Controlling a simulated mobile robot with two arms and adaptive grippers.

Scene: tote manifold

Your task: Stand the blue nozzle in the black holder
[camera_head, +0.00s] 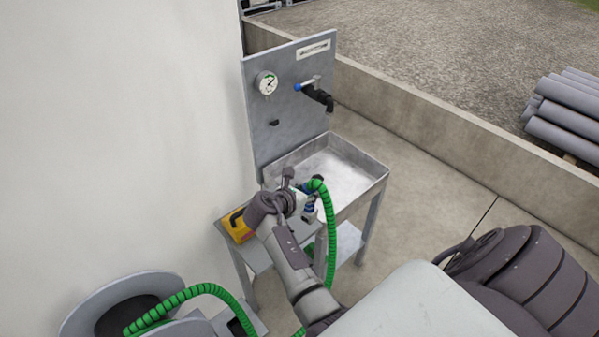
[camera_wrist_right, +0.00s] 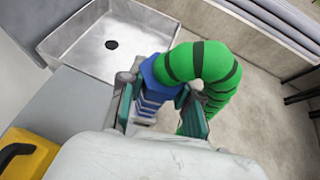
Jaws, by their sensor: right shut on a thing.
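My right gripper (camera_head: 300,195) is shut on the blue nozzle (camera_head: 309,209), above the side shelf at the front of the metal basin. In the right wrist view the blue nozzle (camera_wrist_right: 152,88) sits between the two fingers of the gripper (camera_wrist_right: 163,108). A green ribbed hose (camera_wrist_right: 212,70) bends over from its top and hangs down on the right. I cannot pick out the black holder for certain; a small black fitting (camera_head: 274,122) shows on the upright panel. My left gripper is not in view.
The metal basin (camera_head: 375,172) looks empty; its dark drain (camera_wrist_right: 111,44) shows. A yellow case with a black handle (camera_head: 239,231) stands on the shelf at the left. A grey hose reel (camera_head: 90,313) stands lower left.

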